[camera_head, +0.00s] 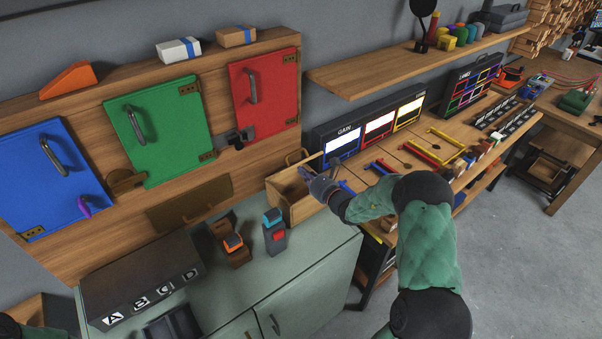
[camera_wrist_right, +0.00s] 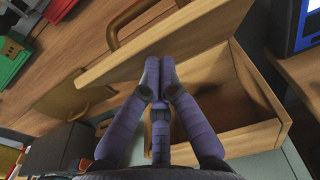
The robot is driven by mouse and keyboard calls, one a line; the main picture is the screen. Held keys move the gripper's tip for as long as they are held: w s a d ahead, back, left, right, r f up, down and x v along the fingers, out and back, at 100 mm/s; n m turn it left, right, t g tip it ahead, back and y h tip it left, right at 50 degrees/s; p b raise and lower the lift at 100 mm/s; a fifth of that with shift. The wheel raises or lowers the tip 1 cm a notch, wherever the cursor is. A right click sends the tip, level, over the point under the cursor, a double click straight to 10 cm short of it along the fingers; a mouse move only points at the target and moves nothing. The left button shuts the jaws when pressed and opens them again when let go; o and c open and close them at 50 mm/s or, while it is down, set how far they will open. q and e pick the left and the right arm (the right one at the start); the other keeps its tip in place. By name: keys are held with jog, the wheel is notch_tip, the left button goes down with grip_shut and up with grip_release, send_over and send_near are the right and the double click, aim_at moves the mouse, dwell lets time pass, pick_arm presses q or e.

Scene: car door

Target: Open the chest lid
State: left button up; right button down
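The chest (camera_head: 293,211) is a light wooden box at the right end of the green cabinet in the head view, with its inside showing. In the right wrist view the chest (camera_wrist_right: 262,137) is open, and its raised lid (camera_wrist_right: 205,38) slants across the top with a brass handle (camera_wrist_right: 135,18) on the far side. My right gripper (camera_head: 306,174) is at the chest opening. In the wrist view its fingertips (camera_wrist_right: 159,62) are together against or very near the lid's inner face, with nothing visible between them.
Blue, green (camera_head: 158,127) and red (camera_head: 264,92) doors are on the wooden panel to the left. A workbench with lit displays (camera_head: 343,146) adjoins on the right, below a shelf (camera_head: 400,65).

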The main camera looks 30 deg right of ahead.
jog(key=w+r+g+p, duration=0.1)
jog(key=r+g+p, duration=0.1)
jog(key=p, duration=0.1)
jog(key=shift+w+r, duration=0.25)
jog(key=shift+w, duration=0.1)
pick_arm(q)
jog(key=shift+a+r, duration=0.15)
jog(key=shift+r, duration=1.95)
pick_arm(e)
jog(key=shift+w+a+r, duration=0.1)
jog(key=shift+w+r, duration=0.35)
jog(key=shift+w, duration=0.25)
pick_arm(q)
jog(key=shift+f, duration=0.1)
pick_arm(e)
jog(key=shift+f, duration=0.1)
